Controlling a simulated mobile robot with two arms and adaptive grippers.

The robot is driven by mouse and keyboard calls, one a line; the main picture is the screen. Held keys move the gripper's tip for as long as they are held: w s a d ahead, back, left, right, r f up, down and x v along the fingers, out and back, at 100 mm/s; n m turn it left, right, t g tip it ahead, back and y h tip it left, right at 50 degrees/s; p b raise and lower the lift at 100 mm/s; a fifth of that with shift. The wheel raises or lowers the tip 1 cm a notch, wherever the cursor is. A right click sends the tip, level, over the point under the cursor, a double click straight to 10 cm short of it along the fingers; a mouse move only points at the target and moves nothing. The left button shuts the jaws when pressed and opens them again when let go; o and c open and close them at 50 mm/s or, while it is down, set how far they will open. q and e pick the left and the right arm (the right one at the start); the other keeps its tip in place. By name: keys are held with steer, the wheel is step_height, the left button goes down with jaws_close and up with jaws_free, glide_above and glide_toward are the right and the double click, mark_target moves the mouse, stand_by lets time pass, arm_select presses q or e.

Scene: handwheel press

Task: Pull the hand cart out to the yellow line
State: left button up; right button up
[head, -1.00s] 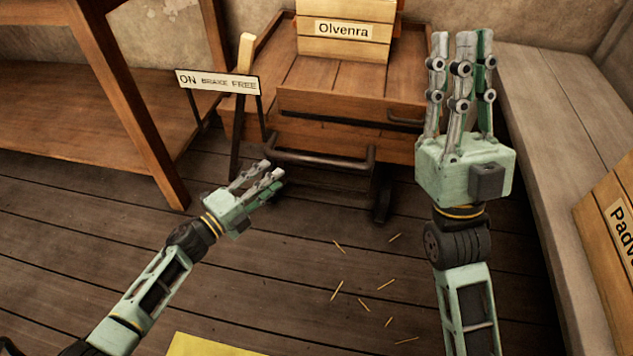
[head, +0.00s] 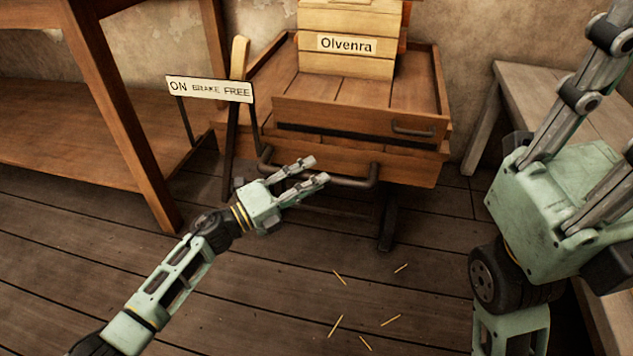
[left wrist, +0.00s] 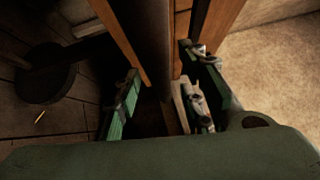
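The hand cart (head: 362,107) is a low wooden cart with a drawer-like front, standing at the back centre. Its dark pull bar (head: 350,182) runs along the front. My left gripper (head: 316,171) is at this bar, its fingers apart and overlapping it in the head view. In the left wrist view, a dark bar (left wrist: 152,40) lies between the spread fingers, with no clear grip on it. My right gripper (head: 592,150) is large at the right, away from the cart, fingers apart and partly cut off. The yellow line is out of view.
A brake sign (head: 209,89) reading ON and FREE stands left of the cart. The brake lever (head: 239,60) rises behind its FREE half. A crate (head: 348,62) labelled Olvenra sits on the cart. A wooden bench stands left, a pale one right. Straw bits lie on open floor.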

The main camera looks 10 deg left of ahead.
arm_select(q)
steer(key=shift+w+d+r, duration=0.1)
steer(key=shift+w+d, duration=0.4)
steer(key=shift+d, duration=0.05)
jaws_close()
